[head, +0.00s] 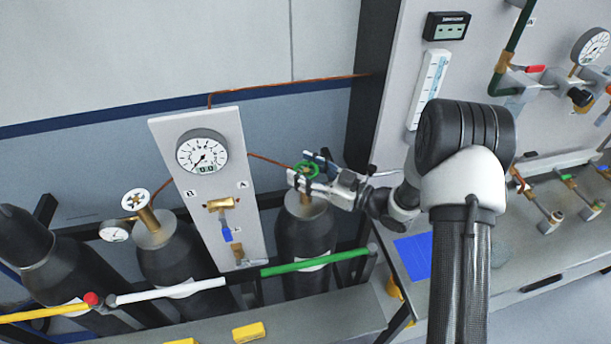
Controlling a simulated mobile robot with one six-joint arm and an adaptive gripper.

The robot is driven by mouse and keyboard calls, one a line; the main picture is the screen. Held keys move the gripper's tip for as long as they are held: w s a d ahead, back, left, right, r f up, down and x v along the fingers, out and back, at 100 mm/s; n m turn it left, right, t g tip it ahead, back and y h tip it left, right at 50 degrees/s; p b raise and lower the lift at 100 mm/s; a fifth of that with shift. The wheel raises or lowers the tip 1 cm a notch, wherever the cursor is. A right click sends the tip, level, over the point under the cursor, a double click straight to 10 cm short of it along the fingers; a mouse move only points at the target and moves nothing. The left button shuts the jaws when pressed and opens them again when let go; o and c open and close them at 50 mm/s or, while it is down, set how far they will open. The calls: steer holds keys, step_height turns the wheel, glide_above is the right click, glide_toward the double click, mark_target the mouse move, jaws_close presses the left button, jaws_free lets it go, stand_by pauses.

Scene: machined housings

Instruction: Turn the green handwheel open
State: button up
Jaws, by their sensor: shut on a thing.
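The green handwheel (309,167) sits on top of a dark gas cylinder (305,248) with a brass valve neck, right of the gauge panel. My gripper (308,172) reaches in from the right and is shut on the handwheel, one finger on its far side and one on its near side. The fingers hide part of the wheel's rim. How far the wheel is turned cannot be told.
A panel (236,140) with a round gauge (202,151) stands just left of the wheel. A green and white rail (315,263) crosses in front of the cylinders. Another cylinder (180,255) with a white handwheel (135,200) stands further left. A bench with valves lies right.

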steer(key=o, duration=1.1)
steer(key=shift+d, duration=0.1)
steer(key=v, duration=1.1)
steer(key=shift+s+d, duration=0.1)
steer(key=shift+d, duration=0.3)
